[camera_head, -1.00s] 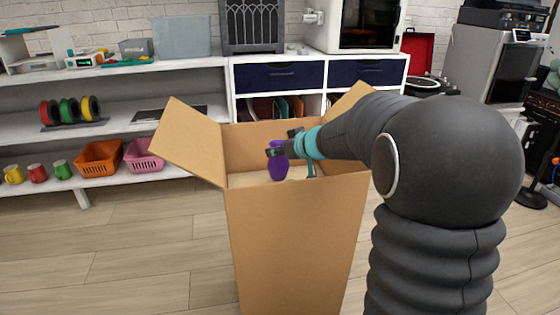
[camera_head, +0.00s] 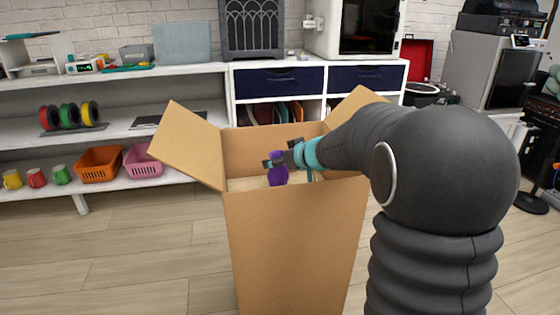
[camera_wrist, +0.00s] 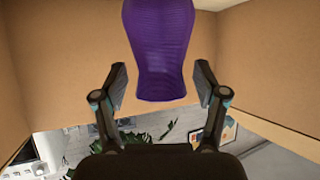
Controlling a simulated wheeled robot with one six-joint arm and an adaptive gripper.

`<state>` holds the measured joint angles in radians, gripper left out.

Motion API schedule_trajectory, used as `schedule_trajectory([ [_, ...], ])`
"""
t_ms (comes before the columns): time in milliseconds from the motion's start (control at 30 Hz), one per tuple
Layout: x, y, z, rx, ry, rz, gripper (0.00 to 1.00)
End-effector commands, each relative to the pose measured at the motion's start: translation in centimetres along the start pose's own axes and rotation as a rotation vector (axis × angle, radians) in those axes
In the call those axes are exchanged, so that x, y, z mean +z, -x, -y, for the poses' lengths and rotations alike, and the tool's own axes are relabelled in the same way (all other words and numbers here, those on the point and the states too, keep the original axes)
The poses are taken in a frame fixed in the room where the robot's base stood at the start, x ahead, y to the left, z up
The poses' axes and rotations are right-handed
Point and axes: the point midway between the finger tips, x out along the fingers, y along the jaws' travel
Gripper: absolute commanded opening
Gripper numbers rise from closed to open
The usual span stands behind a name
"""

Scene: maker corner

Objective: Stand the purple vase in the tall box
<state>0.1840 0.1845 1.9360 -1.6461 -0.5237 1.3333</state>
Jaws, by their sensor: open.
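The purple vase (camera_head: 278,174) is in the mouth of the tall cardboard box (camera_head: 290,245), its lower part hidden behind the box's front wall. My gripper (camera_head: 274,162) is at the upper part of the vase, inside the box opening. In the wrist view the vase (camera_wrist: 162,50) shows between and beyond the two fingers of my gripper (camera_wrist: 160,82). The fingers are spread, with a gap on each side of the vase. The box's brown walls (camera_wrist: 60,60) surround it there. I cannot see what the vase's base rests on.
The box has open flaps at the left (camera_head: 188,145) and right (camera_head: 355,102), the right one partly behind my arm. Shelves behind hold an orange basket (camera_head: 99,164), a pink basket (camera_head: 144,161), spools and mugs. The floor (camera_head: 150,265) left of the box is clear.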

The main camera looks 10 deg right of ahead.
Motion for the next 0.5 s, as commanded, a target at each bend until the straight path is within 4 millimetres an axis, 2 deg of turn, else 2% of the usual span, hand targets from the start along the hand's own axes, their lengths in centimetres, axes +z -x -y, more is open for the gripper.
schedule_trajectory([
  [300,-0.4,4.7,-0.1,0.002,0.0,-0.002,0.72],
  [500,-0.3,7.0,-0.1,0.002,0.0,-0.002,0.72],
])
